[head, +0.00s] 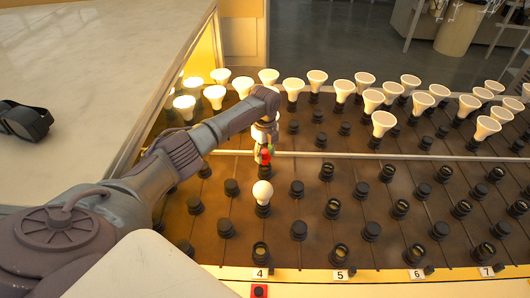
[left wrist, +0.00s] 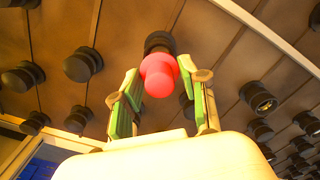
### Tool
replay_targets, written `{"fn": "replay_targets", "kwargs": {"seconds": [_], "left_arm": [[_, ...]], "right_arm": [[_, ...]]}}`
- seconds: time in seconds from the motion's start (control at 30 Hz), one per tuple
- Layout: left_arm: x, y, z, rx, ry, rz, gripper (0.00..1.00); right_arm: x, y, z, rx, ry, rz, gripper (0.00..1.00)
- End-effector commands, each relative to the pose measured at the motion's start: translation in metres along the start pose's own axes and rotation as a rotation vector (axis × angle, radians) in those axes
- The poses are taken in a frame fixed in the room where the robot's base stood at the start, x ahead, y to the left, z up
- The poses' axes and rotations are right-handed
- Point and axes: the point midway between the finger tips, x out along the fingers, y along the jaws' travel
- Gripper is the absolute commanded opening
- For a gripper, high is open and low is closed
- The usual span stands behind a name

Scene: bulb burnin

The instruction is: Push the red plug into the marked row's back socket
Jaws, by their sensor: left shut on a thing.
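My left gripper (head: 265,148) points down over the row labelled 4 and is shut on the red plug (head: 265,157). In the left wrist view the red plug (left wrist: 159,76) sits between the green-padded fingers (left wrist: 163,98). A dark socket (left wrist: 159,42) shows just beyond the plug; I cannot tell whether they touch. A red marker (head: 259,291) lies by the label 4 (head: 259,273) at the front edge. In that row, a dark socket (head: 264,173) shows just below the gripper, then a white round bulb (head: 262,191) in a socket, then an empty front socket (head: 260,253). My right gripper is out of view.
Many dark sockets fill the brown board (head: 330,240). Several white reflector bulbs (head: 383,123) stand beyond, some lit at the left. A pale counter (head: 90,60) with a dark object (head: 25,120) is on the left.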

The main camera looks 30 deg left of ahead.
Motion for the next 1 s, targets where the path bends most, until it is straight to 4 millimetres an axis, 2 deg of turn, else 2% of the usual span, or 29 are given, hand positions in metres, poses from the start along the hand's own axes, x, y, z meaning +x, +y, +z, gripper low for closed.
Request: {"fn": "replay_targets", "kwargs": {"seconds": [1.0], "left_arm": [[0.032,0.000,0.000,0.001,0.000,0.001,0.18]], "right_arm": [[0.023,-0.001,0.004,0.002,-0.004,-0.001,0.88]]}}
